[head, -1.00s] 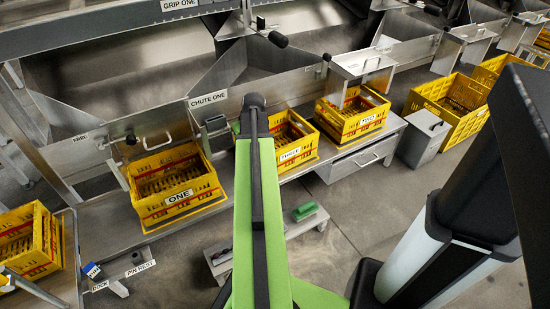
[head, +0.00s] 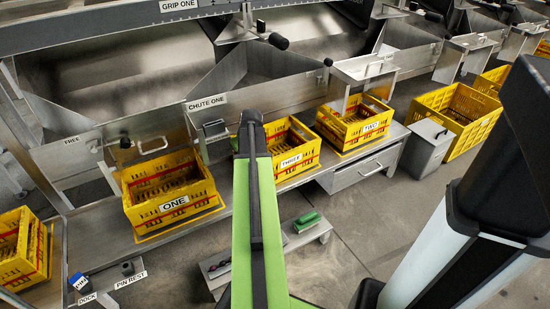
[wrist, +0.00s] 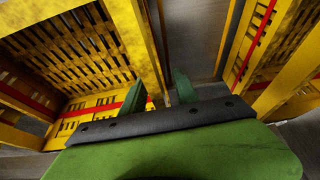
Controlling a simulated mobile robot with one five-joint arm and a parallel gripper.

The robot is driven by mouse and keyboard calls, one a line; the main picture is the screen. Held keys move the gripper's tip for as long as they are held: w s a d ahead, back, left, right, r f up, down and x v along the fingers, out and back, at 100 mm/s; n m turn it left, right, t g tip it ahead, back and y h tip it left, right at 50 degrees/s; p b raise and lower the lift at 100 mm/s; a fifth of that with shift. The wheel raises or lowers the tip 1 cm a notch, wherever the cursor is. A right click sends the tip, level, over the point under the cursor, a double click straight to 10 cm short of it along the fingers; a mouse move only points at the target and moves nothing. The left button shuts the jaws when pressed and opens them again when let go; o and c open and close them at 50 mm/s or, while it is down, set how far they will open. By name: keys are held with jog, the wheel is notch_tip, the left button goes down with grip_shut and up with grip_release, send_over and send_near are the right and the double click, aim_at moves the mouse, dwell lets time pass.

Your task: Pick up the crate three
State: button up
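Crate three (head: 291,160) is a yellow slatted crate with a red stripe and a THREE label, upright on the grey bench between crates one and two. My green arm reaches over its left side and hides part of it. My gripper is hidden behind the arm's end in the head view. In the wrist view my gripper (wrist: 159,92) has two green fingers spread apart. A yellow crate wall (wrist: 143,42) runs down toward the gap between them; I cannot tell whether they touch it. A second yellow crate (wrist: 285,60) stands to the right there.
Crate one (head: 170,207) stands left on the bench (head: 95,232), crate two (head: 371,127) right, by a drawer (head: 362,172). The CHUTE ONE plate (head: 207,103) and metal chutes rise behind. A low stand with a green block (head: 307,221) is below the bench. More yellow crates are right.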

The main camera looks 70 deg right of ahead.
jog(key=shift+f, duration=0.25)
dwell(0.3)
grip_shut()
dwell(1.3)
